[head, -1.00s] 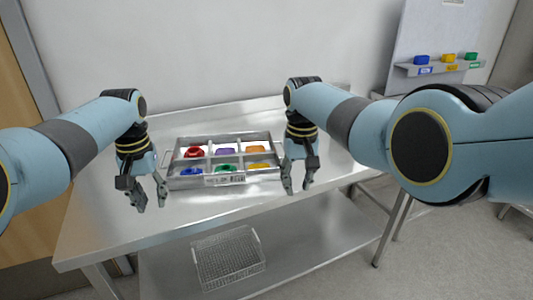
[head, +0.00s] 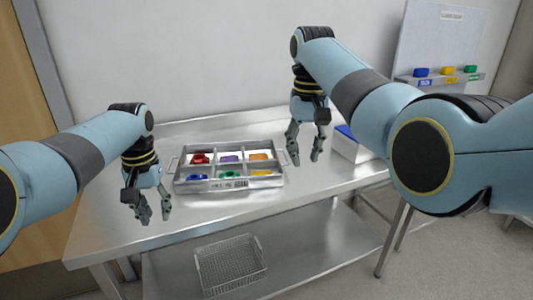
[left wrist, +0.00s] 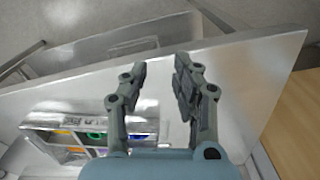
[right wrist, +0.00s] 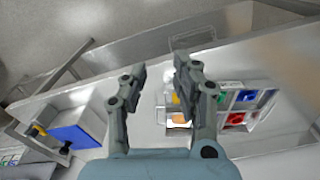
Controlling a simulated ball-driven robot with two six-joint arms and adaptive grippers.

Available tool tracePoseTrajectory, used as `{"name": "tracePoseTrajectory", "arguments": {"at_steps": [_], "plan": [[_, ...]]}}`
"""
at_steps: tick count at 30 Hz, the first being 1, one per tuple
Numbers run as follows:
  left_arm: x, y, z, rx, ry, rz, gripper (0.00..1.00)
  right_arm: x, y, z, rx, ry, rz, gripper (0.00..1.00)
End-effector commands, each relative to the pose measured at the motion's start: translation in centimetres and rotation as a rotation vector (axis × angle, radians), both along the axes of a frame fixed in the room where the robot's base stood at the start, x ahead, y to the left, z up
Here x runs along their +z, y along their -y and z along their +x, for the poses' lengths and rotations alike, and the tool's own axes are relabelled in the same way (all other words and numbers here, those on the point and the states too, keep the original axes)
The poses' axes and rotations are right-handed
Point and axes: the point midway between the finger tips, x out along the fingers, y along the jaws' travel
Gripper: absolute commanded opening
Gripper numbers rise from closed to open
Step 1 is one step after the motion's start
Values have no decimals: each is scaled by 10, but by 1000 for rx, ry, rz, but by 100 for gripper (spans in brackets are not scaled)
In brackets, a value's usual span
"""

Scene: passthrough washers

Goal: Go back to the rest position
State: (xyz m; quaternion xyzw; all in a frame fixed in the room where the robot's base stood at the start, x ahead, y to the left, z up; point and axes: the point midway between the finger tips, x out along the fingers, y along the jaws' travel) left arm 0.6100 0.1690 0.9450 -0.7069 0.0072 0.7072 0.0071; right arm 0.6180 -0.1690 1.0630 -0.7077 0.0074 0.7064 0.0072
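My left gripper (head: 150,206) is open and empty above the left part of the steel table (head: 120,232), left of the tray. Its apart fingers also show in the left wrist view (left wrist: 160,75). My right gripper (head: 303,150) is open and empty, raised above the table to the right of the tray. Its spread fingers also show in the right wrist view (right wrist: 160,75). The metal compartment tray (head: 228,187) sits on the table between the grippers, touched by neither. It holds several coloured pieces, including a red one (head: 200,158) and an orange one (head: 259,157).
A box with a blue top (head: 345,131) stands on the table behind my right arm. A wire basket (head: 231,265) sits on the lower shelf. A wall board holds a ledge (head: 440,80) with blue, yellow and green pieces. The table front is clear.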

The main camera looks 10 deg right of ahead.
Motion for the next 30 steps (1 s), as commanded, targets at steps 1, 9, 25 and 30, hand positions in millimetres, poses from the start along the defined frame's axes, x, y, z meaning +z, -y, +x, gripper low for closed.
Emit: {"name": "tracePoseTrajectory", "arguments": {"at_steps": [1, 9, 25, 30], "plan": [[0, 0, 0, 0, 0, 0, 29, 3, 0, 0, 0, 1, 0, 29], [0, 0, 0, 0, 0, 0, 29, 5, 0, 0, 1, 0, 0, 29], [-214, -32, -186, 29, -308, 26, 29, -232, 31, -157, -27, -341, -30, 29], [-301, -51, -287, 41, -382, 38, 29, -341, 50, -251, -33, -431, -42, 29]]}}
